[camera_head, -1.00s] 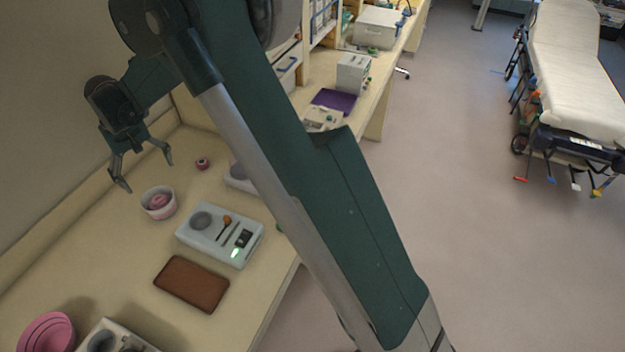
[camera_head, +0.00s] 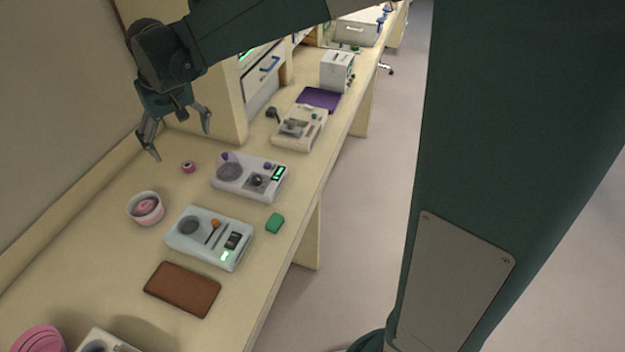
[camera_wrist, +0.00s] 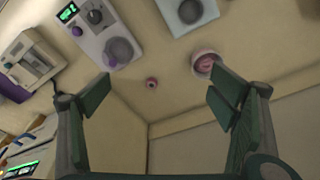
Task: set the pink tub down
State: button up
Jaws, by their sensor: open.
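A small round pink tub (camera_head: 147,206) sits inside a white-and-pink bowl on the bench. The bowl (camera_head: 135,215) also shows in the wrist view (camera_wrist: 194,64), near the right finger. A larger pink round object (camera_head: 38,340) is cut off at the lower left of the head view; I cannot tell which pink item the task names. My gripper (camera_head: 181,144) is open and empty above the back of the bench, apart from the bowl. In the wrist view my gripper (camera_wrist: 160,94) has its fingers spread wide.
A small pink ring-like item (camera_head: 188,167) lies below the gripper. Grey devices (camera_head: 225,252) and (camera_head: 255,195), a brown pad (camera_head: 182,289) and a green block (camera_head: 275,223) lie on the bench. A wall and shelf unit (camera_head: 225,100) stand behind. Bench between bowl and pink ring is clear.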

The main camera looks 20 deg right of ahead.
jog(key=s+d+r+m+t, duration=0.1)
jog(key=s+d+r+t, duration=0.1)
jog(key=s+d, duration=0.85)
jog(key=s+d+r+m+t, duration=0.1)
jog(key=s+d+r+t, duration=0.15)
jog(key=s+d, duration=0.8)
jog(key=s+d+f+m, duration=0.1)
jog(key=s+d+f, duration=0.2)
jog(key=s, duration=0.6)
jog(key=shift+d+f+h, duration=0.15)
jog(key=shift+d+h, duration=0.25)
jog(key=shift+d, duration=0.4)
